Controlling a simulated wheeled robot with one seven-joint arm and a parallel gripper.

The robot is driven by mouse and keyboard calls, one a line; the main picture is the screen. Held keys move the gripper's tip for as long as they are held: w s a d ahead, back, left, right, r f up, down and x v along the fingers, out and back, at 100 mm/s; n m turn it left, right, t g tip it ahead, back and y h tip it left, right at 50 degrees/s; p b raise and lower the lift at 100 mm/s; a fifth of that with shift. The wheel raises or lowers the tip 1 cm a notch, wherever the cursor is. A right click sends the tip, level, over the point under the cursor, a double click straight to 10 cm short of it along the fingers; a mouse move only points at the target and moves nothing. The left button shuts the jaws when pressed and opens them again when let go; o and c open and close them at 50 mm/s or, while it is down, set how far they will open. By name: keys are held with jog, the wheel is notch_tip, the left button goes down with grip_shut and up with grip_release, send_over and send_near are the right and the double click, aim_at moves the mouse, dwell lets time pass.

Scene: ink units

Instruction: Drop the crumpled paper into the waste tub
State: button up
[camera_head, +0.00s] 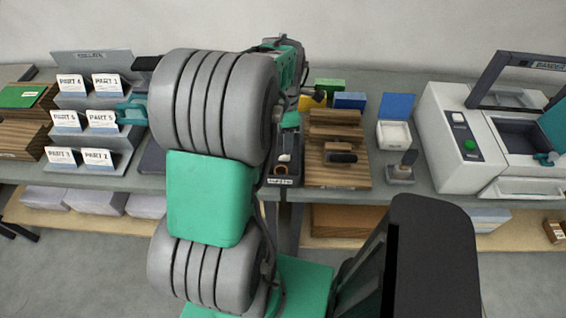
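My arm rises through the middle of the view and hides part of the bench. Just below the arm's end, a dark open container (283,181) with a small white label stands at the bench's front edge. The label is too small to read, so I cannot tell whether this is the waste tub. A small pale shape (283,158) shows in or above it, too small to identify. I cannot make out the crumpled paper with certainty.
A wooden stepped rack (335,135) stands right of the dark container. A small stand (400,174) and a white tray with a blue lid (394,134) come after it. A large grey machine (470,140) fills the right. A card rack (93,125) stands left.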

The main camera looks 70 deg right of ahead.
notch_tip(320, 180, up, 5)
jog(key=shift+r+b, duration=0.2)
jog(key=shift+b, duration=0.1)
